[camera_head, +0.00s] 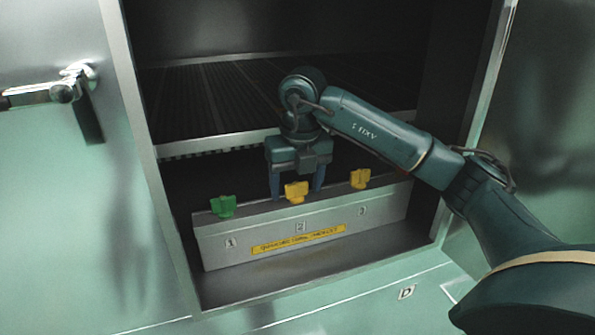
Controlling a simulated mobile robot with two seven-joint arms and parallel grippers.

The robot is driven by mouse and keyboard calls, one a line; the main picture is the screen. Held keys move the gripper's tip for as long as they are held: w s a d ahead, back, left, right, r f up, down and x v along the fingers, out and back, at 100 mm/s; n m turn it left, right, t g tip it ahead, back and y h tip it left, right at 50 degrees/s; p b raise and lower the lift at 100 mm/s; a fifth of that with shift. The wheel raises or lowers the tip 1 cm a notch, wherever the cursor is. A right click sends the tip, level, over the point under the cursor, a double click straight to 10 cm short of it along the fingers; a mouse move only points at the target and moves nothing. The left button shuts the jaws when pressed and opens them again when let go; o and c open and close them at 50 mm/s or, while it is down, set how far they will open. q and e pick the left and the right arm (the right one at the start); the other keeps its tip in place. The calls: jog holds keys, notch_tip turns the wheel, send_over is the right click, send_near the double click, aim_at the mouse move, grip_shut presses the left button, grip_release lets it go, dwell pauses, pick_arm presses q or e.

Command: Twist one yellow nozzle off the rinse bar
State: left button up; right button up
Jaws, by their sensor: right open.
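The rinse bar (375,216) is a grey bar numbered 1 to 3, with a yellow label, inside the open cabinet. A green nozzle (223,206) sits at position 1. A yellow nozzle (296,191) sits at position 2 and another yellow nozzle (360,179) at position 3. My right gripper (297,190) points down at position 2. Its fingers are open on either side of the middle yellow nozzle, with visible gaps; I cannot tell how deep they reach behind it. My left gripper is not in view.
A dark slatted rack (215,95) lies behind the gripper, with a metal front edge (215,144). Cabinet frame posts stand at left and right. A door handle (62,92) sticks out at the left. A bare metal sill (330,277) lies before the bar.

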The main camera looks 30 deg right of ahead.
jog(key=shift+f, duration=0.1)
jog(key=shift+c, duration=0.2)
jog(key=c, duration=1)
jog(key=n, duration=0.4)
jog(key=shift+y, duration=0.3)
jog(key=shift+n, duration=1.3)
jog(key=shift+n+y+p, duration=0.3)
jog(key=shift+n+y, duration=0.1)
jog(key=shift+n, duration=0.8)
jog(key=n, duration=0.4)
jog(key=shift+g, duration=0.3)
